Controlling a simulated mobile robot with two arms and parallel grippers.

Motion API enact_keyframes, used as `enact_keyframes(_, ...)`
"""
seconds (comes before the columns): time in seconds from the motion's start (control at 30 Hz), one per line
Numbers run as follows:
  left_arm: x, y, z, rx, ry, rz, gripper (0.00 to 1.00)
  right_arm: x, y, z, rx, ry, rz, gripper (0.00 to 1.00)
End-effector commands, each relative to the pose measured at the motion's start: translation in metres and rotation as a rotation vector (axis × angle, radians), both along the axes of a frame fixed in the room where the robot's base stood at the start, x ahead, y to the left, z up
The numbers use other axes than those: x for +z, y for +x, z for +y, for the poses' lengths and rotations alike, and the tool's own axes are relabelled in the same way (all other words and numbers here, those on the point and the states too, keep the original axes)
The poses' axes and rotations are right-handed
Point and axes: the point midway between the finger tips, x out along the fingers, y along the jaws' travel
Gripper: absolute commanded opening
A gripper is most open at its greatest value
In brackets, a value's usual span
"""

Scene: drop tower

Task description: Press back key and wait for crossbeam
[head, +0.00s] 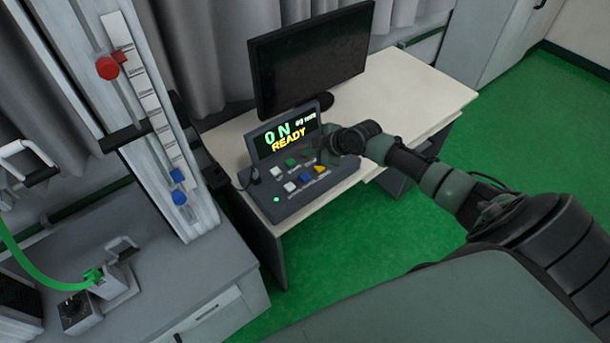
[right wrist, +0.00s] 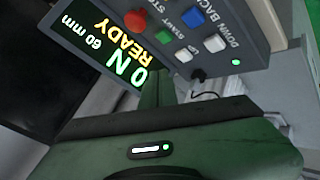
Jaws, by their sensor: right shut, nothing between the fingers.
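The control box (head: 310,199) stands on the desk, its display (head: 285,134) reading 0 N and READY; the right wrist view also shows 60 mm. The blue key (right wrist: 193,18) lies by the BACK label; it shows in the head view (head: 305,178) between a white key (head: 290,187) and a yellow key (head: 320,169). My right gripper (head: 325,157) is shut and empty, just over the box's right side. Its fingertips are hard to make out, and I cannot tell contact. The dark crossbeam (head: 130,137) sits across the pale tower column at left. My left gripper is out of view.
A black monitor (head: 312,60) stands behind the box on the pale desk (head: 415,95). A grey cabinet (head: 205,275) at left carries a small device with a green cable (head: 45,282). Red stop (head: 108,68) and blue stops sit on the tower. Green floor is open at right.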

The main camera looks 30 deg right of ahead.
Motion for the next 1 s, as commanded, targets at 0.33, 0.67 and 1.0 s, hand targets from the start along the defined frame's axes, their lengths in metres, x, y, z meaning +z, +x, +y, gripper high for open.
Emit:
enact_keyframes(0.33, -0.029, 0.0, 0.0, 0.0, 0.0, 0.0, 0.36, -0.036, 0.0, 0.001, -0.001, 0.002, 0.001, 0.0)
enact_keyframes(0.67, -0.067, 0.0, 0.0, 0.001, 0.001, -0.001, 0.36, -0.082, 0.0, 0.0, -0.001, 0.0, 0.001, 0.0)
enact_keyframes(1.0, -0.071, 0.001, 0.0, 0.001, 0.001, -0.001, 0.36, -0.087, 0.0, 0.0, -0.001, 0.001, 0.0, 0.0)
